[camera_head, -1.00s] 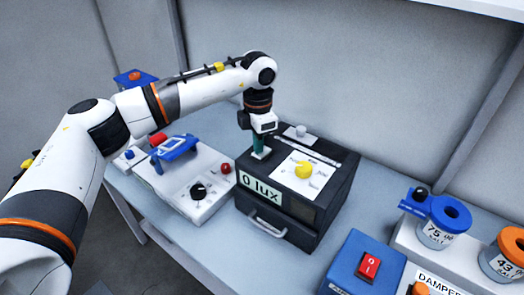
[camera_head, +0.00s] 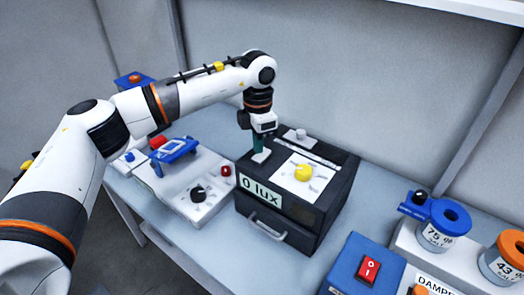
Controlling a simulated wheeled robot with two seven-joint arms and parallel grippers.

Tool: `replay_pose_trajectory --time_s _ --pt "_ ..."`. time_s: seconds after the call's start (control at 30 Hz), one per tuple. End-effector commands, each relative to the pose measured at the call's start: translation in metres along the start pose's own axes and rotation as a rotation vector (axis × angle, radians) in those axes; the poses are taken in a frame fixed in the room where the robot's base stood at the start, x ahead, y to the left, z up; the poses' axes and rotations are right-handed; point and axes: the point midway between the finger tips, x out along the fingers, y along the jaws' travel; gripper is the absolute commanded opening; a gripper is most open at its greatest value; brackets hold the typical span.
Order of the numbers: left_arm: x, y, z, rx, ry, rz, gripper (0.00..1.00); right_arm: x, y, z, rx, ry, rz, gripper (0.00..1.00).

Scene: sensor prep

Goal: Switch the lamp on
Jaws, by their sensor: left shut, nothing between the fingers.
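The black box (camera_head: 322,213) stands in the middle of the bench, with a "0 lux" label (camera_head: 260,192) on its front. Its top has a white plate with a yellow knob (camera_head: 303,172), a small grey knob (camera_head: 300,133) farther back, and a light switch-like piece (camera_head: 262,156) at its left. My left gripper (camera_head: 258,149) is shut and points down at that light piece, its tips touching or just above it; I cannot tell which. The gripper partly hides the piece. My right gripper is not in view.
A white panel (camera_head: 215,187) with a black dial and red button stands left of the box. A blue box with a red rocker switch (camera_head: 368,269) is at the front right. Jars with blue (camera_head: 450,216) and orange lids stand at right. Some bench right of the black box is clear.

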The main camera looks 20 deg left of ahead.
Motion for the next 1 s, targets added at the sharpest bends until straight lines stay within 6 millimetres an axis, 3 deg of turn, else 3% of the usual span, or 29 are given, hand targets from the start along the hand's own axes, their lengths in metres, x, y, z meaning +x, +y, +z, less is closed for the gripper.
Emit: replay_pose_trajectory --time_s 0.6,1.0 --pt "-0.051 0.0 0.0 0.0 0.001 0.0 0.0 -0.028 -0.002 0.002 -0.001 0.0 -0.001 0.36" --pt "-0.052 0.0 0.0 0.0 0.0 0.0 0.0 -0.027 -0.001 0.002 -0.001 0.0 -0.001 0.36"
